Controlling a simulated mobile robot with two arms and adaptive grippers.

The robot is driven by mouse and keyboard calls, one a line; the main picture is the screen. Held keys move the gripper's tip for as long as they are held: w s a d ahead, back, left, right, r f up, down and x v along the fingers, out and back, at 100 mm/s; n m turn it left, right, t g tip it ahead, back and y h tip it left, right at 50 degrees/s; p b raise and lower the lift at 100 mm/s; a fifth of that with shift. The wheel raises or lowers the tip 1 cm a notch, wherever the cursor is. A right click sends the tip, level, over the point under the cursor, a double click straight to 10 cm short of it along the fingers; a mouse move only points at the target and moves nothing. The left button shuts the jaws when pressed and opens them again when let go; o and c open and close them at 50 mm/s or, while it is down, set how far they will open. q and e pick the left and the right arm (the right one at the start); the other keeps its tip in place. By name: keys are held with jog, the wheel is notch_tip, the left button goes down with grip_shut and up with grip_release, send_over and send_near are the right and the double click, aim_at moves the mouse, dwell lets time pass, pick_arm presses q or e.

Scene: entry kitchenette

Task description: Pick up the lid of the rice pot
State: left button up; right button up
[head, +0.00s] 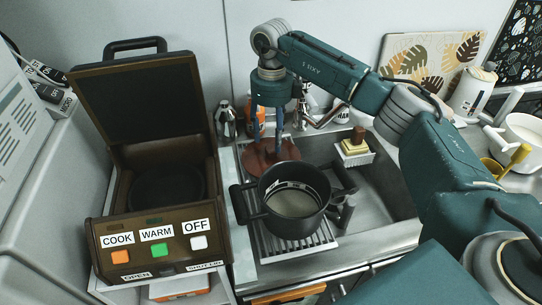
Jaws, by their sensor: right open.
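The rice pot (292,207) is black with two side handles and an open top. It stands upright on a ribbed rack over the left part of the sink. A round reddish-brown disc, apparently the lid (255,160), lies just behind the pot, which hides its front edge. My right gripper (269,146) points down over this lid, its two fingers open and spread. Whether the fingers touch the lid or straddle a knob, I cannot tell. My left gripper is not in view.
An open brown cooker (155,226) with COOK, WARM and OFF buttons stands left of the sink. A tap (325,116) and several bottles are behind the sink. A yellow sponge with a brown-handled brush (354,149) sits right of the lid. The right basin (379,186) is clear.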

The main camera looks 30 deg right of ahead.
aim_at(273, 149)
jog(key=f, duration=0.2)
jog(key=f+p, duration=0.1)
jog(key=shift+s+d+f, duration=0.1)
jog(key=shift+s+f, duration=0.15)
jog(key=shift+w+f, duration=0.1)
jog(key=shift+f, duration=0.2)
jog(key=shift+r, duration=0.1)
jog(key=c, duration=1.3)
